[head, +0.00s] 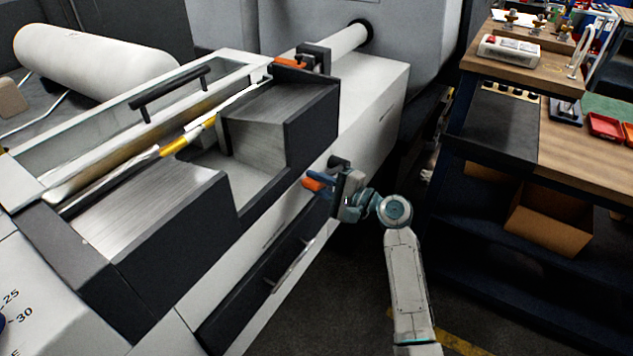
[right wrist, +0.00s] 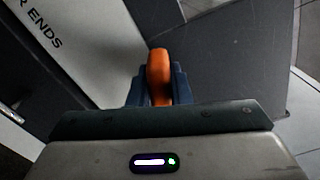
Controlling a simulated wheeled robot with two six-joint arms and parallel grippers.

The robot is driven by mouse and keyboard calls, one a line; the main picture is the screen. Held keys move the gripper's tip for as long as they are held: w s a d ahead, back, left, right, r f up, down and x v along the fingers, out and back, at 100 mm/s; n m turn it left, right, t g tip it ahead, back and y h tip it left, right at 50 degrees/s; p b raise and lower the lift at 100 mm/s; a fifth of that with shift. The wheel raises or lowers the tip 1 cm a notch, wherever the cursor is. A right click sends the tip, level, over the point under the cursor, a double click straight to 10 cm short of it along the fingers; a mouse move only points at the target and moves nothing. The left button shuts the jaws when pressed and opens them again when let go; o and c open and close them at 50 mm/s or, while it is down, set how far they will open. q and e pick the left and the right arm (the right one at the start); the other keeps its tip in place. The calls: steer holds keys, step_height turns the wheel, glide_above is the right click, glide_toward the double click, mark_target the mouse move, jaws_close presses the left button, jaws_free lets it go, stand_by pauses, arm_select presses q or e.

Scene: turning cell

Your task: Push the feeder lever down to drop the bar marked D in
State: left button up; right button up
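The feeder lever's orange handle (head: 311,184) sticks out at the front side of the feeder, below the dark block. My right gripper (head: 322,187) is at that handle, its blue fingers on either side of it. In the right wrist view the orange handle (right wrist: 158,76) sits between the two fingers (right wrist: 160,88), which look closed against it. A bright bar with yellow bands (head: 188,138) lies along the feeder channel under the raised edge of the clear cover. I cannot read a letter on it. My left gripper is not in view.
A second orange part (head: 290,63) sits at the feeder's far end near the spindle tube (head: 345,42). A drawer handle (head: 290,266) juts out below the lever. A wooden workbench (head: 580,160) with red trays stands at right; open floor lies between.

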jaws_close()
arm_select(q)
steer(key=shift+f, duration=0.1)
arm_select(e)
steer(key=shift+f, duration=0.1)
